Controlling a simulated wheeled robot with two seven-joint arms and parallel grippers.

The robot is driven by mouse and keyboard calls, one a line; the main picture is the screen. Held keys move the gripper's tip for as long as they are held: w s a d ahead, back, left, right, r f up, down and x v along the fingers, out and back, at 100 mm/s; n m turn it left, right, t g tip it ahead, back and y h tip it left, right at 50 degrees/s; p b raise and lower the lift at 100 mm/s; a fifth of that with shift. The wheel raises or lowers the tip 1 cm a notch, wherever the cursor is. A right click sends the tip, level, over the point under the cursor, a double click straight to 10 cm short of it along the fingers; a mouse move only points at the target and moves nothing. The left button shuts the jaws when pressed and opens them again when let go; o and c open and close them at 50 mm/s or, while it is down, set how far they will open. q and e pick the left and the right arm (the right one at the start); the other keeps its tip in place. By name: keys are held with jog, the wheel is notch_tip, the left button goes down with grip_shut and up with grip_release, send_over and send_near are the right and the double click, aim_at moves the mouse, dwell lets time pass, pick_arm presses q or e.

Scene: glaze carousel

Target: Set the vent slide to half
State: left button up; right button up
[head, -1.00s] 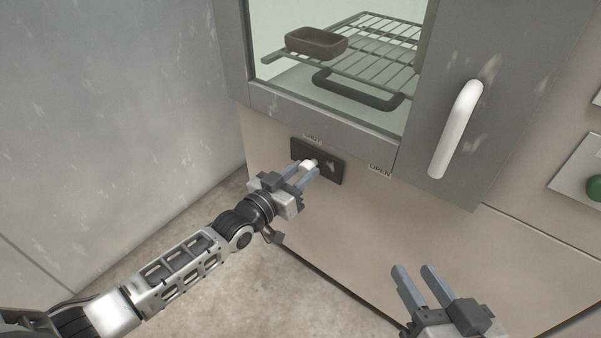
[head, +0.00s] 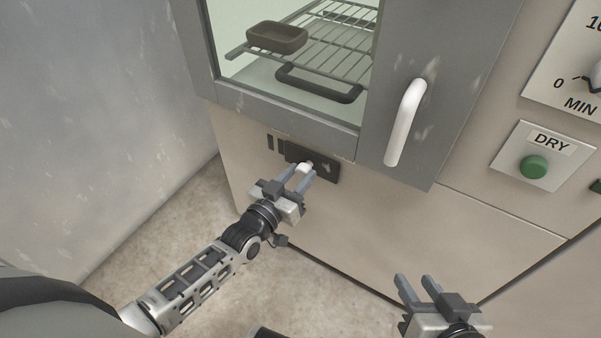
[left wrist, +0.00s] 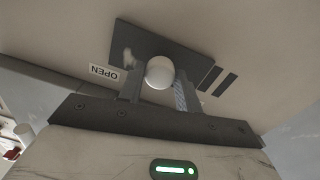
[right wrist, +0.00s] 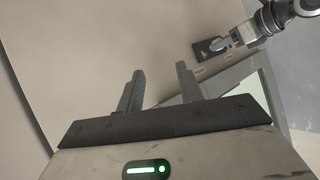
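The vent slide is a dark plate (head: 326,168) with a white round knob (head: 304,167), low on the cabinet front under the glass door. My left gripper (head: 300,174) is shut on the knob, which sits between its fingertips in the left wrist view (left wrist: 160,72). Two dark vent slots (head: 275,143) show uncovered to the left of the plate. In the left wrist view the slots (left wrist: 222,82) lie right of the plate and the OPEN label (left wrist: 104,73) lies close by its other end. My right gripper (head: 416,283) is open and empty, away from the slide.
Above the slide is the door with a white handle (head: 405,122). Behind its glass are a wire rack (head: 335,40) and a brown dish (head: 277,37). A green DRY button (head: 533,167) and a dial panel stand at right. A grey wall (head: 90,120) rises at left.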

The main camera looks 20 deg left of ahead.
pick_arm(q)
jog(key=o, duration=0.3)
jog(key=shift+s, duration=0.2)
jog(key=p+v, duration=0.3)
jog(key=v, duration=1.2)
jog(key=shift+s, duration=0.3)
pick_arm(e)
jog(key=shift+s+d+f+g+h, duration=0.25)
jog(key=shift+d+f+g+h, duration=0.2)
jog(key=shift+g, duration=0.25)
jog(key=shift+s, duration=0.1)
